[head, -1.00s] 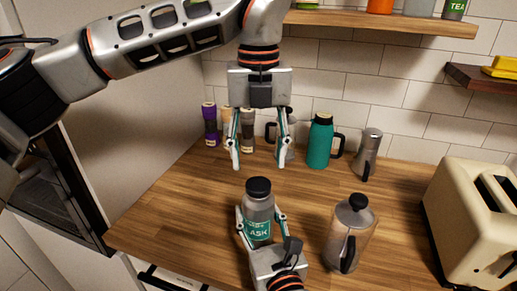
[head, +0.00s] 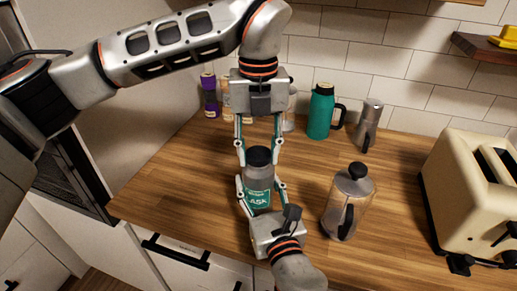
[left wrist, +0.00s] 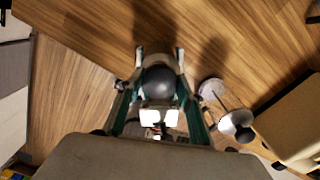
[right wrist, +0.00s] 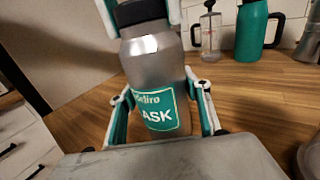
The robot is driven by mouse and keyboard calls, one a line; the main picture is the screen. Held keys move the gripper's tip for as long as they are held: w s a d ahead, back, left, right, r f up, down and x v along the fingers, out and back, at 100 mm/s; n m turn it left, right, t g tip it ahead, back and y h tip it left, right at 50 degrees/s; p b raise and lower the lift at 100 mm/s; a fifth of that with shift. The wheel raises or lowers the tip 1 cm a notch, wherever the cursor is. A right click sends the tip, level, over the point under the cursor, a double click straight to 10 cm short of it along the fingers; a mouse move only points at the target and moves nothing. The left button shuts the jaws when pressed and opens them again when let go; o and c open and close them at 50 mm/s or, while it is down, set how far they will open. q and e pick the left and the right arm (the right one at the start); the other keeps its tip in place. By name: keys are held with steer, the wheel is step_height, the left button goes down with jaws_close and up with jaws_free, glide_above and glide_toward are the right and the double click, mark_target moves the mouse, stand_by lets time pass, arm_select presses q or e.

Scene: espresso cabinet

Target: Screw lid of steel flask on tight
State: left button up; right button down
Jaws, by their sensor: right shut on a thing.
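The steel flask (head: 259,178) stands upright on the wooden counter, with a green label and a dark lid (head: 258,156) on its top. In the right wrist view, the flask (right wrist: 150,70) fills the middle, and the lid (right wrist: 142,12) is partly cut off by the top edge. My right gripper (head: 262,186) is shut on the flask's body from the front. My left gripper (head: 259,162) points down from above and is open, with one finger on each side of the lid. The lid (left wrist: 158,84) lies between its fingers in the left wrist view. I cannot tell whether the fingers touch it.
A glass French press (head: 347,203) stands close to the right of the flask. A cream toaster (head: 478,195) is farther right. A green jug (head: 320,112), a moka pot (head: 368,126) and a purple bottle (head: 209,95) stand at the back. Counter left of the flask is clear.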

arm_select(q)
steer(key=c, duration=0.3)
steer(key=shift+o, duration=0.2)
steer(key=m, duration=0.4)
steer(key=shift+m, duration=0.4)
steer(key=o, duration=1.2)
steer(key=shift+r, duration=2.2)
steer(key=shift+c, duration=0.5)
